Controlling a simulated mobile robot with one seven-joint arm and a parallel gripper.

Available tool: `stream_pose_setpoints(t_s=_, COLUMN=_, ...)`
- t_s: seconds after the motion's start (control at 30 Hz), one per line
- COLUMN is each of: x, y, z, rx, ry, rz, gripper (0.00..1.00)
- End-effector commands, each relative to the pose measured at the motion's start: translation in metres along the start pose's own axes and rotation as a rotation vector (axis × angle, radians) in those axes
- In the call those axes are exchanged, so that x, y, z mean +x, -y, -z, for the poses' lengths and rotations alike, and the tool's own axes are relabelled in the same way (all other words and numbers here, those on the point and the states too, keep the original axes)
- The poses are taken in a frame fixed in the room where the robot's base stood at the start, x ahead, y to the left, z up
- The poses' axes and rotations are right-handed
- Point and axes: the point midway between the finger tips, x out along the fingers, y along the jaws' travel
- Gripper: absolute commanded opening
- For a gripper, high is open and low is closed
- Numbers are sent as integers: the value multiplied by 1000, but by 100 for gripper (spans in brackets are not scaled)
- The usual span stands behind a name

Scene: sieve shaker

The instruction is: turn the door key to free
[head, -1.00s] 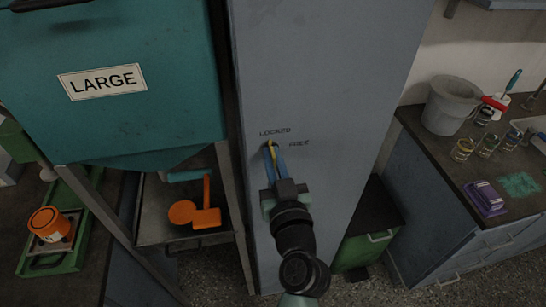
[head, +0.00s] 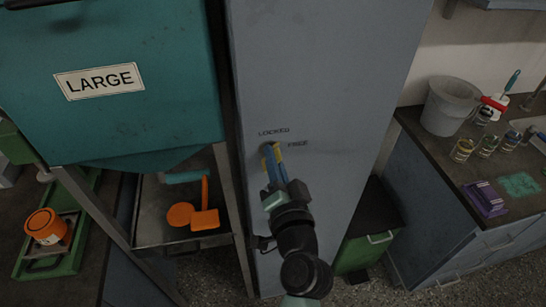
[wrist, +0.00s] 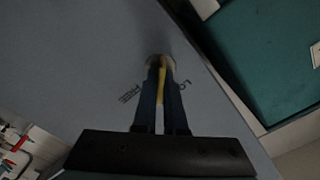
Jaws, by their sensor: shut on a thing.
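The door key (head: 278,155) is a yellow piece in the grey-blue panel (head: 310,80). It also shows as a yellow strip between the fingers in the wrist view (wrist: 161,82). The word LOCKED (head: 273,131) is printed above the key, and FREE (head: 298,144) to its upper right. My gripper (head: 271,152) is shut on the key, its blue fingers on either side of it and reaching to the panel. In the wrist view the fingers (wrist: 160,75) meet a pale round lock face, and both words look tilted. The fingers hide most of the key, so its exact angle is unclear.
A teal cabinet (head: 150,120) marked LARGE stands left, with an orange scoop (head: 204,218) on a shelf below. On the right, a counter (head: 440,150) holds a grey bucket (head: 450,105), several jars and a purple box (head: 484,198). The panel around the gripper is clear.

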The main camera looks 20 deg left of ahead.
Motion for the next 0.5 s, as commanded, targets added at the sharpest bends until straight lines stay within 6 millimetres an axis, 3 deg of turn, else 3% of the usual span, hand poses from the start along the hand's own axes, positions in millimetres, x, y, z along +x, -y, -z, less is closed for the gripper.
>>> stream_pose_setpoints(t_s=0.5, x=0, y=-2, z=0, rx=476, ry=-1, rz=-2, gripper=0)
